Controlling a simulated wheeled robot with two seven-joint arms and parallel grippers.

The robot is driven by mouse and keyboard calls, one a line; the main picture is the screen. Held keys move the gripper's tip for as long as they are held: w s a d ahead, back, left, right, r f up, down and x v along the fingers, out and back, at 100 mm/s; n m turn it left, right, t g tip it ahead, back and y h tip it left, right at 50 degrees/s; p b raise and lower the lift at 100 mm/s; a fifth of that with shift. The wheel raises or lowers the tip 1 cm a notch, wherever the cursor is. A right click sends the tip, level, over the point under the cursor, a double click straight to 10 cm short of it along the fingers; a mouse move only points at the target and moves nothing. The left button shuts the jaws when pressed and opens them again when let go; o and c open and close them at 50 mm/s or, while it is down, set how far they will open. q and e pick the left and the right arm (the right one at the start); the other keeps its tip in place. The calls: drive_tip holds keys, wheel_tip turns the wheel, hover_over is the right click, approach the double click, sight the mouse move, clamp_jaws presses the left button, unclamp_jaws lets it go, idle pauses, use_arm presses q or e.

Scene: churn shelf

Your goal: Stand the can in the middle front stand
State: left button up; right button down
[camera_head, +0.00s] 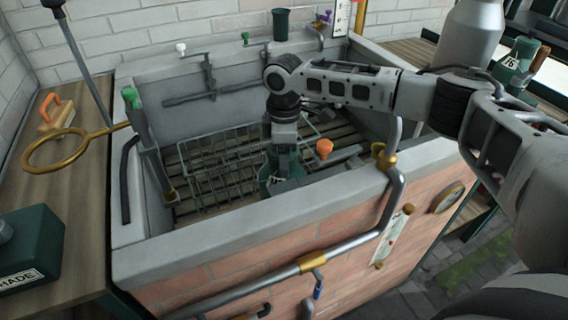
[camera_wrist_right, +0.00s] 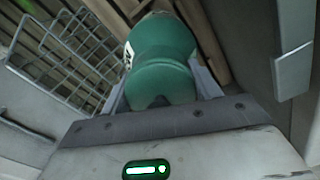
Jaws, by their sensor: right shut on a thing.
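My right gripper (camera_head: 284,165) reaches down into the grey stone trough and is shut on a green can. The can (camera_head: 268,184) shows only in part in the head view, low in the trough near its front wall. In the right wrist view the green can (camera_wrist_right: 162,68) sits between the fingers, with a rounded neck and a pale label at its left edge. Wire stands (camera_head: 215,168) stand on the slatted floor to the left of the gripper; a wire frame (camera_wrist_right: 72,48) also shows left of the can. I cannot tell which is the middle front stand, or whether the can touches the floor.
The trough's front wall (camera_head: 245,226) is close to the gripper. An orange knob (camera_head: 323,147) stands just right of it. A brass ring (camera_head: 68,152) and a dark green box (camera_head: 30,250) are on the left. A large grey churn (camera_head: 470,38) stands back right.

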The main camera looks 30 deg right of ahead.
drive_tip(key=shift+f, duration=1.55)
drive_tip(key=shift+c, duration=1.8)
unclamp_jaws()
drive_tip(key=shift+f, duration=0.1)
wheel_tip(320, 180, up, 12)
drive_tip(key=shift+r, duration=0.15)
